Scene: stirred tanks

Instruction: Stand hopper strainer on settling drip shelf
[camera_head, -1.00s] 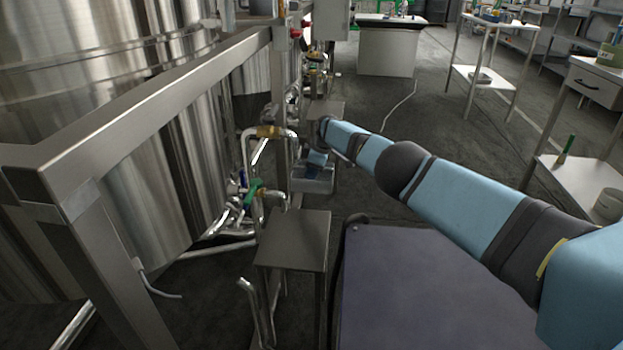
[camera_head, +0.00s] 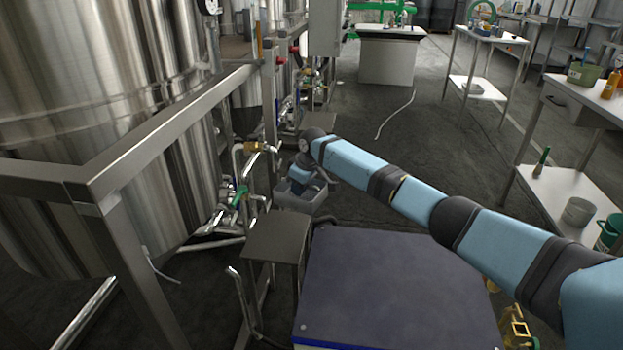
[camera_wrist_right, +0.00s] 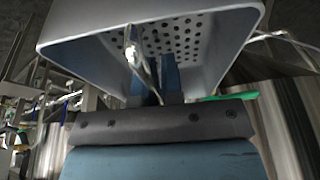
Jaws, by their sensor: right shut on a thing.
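The hopper strainer is a grey open box (camera_head: 298,197) with a perforated face (camera_wrist_right: 185,38). My right gripper (camera_head: 307,178) is shut on it and holds it up beside the pipework, beyond a near steel shelf. In the right wrist view the two fingers (camera_wrist_right: 158,85) reach into the box; the exact grip is partly hidden. The near small flat steel shelf (camera_head: 277,240) is empty, and a similar one (camera_head: 317,124) stands farther back. I cannot tell which is the settling drip shelf. My left gripper is not in view.
Steel tanks (camera_head: 100,120) and a frame rail (camera_head: 150,145) stand on the left. Pipes with a green-handled valve (camera_head: 239,197) run close left of the strainer. Side tables (camera_head: 575,205) stand at the right. The floor (camera_head: 400,145) between is mostly clear.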

